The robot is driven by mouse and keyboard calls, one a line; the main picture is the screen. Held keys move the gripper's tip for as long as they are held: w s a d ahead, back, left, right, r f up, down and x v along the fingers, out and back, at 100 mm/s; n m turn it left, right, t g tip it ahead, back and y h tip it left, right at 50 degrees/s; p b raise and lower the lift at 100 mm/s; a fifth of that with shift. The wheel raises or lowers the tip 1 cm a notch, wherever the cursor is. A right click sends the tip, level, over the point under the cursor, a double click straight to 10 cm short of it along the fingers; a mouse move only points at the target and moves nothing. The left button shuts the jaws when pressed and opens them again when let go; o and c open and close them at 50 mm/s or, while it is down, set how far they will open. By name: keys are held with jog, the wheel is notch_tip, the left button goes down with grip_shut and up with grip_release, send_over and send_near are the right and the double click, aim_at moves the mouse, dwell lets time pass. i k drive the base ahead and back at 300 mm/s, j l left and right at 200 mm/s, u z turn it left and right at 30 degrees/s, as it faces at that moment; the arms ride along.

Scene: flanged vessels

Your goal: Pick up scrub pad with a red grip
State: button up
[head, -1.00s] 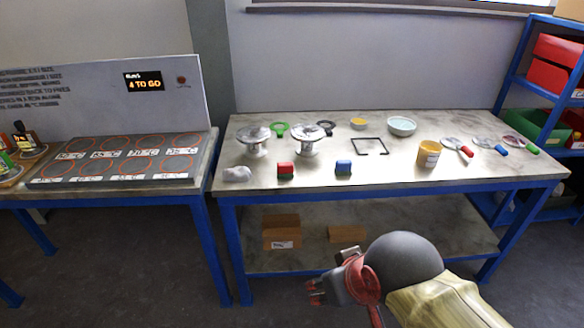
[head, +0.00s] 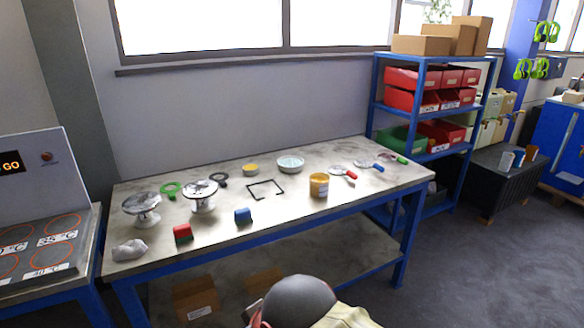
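The scrub pad with a red grip (head: 183,231) sits on the table (head: 330,222) near its front edge, left of centre, with a dark green lower part. A similar pad with a blue grip (head: 243,215) sits to its right. My gripper (head: 252,312) shows only partly at the bottom edge of the head view, low in front of the table and well apart from the pads. Its fingers are mostly cut off by the frame, so its opening is unclear.
A crumpled pale cloth (head: 130,249) lies left of the red pad. Two flanged metal vessels (head: 201,195) stand behind it. A yellow jar (head: 319,185), a bowl (head: 290,164) and a black square frame (head: 265,189) are farther right. Boxes (head: 196,298) lie on the lower shelf.

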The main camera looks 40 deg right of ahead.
aim_at(182, 234)
jog(key=i+j, duration=0.1)
jog(key=i, duration=0.5)
jog(key=i+j, duration=0.15)
jog(key=i, duration=0.4)
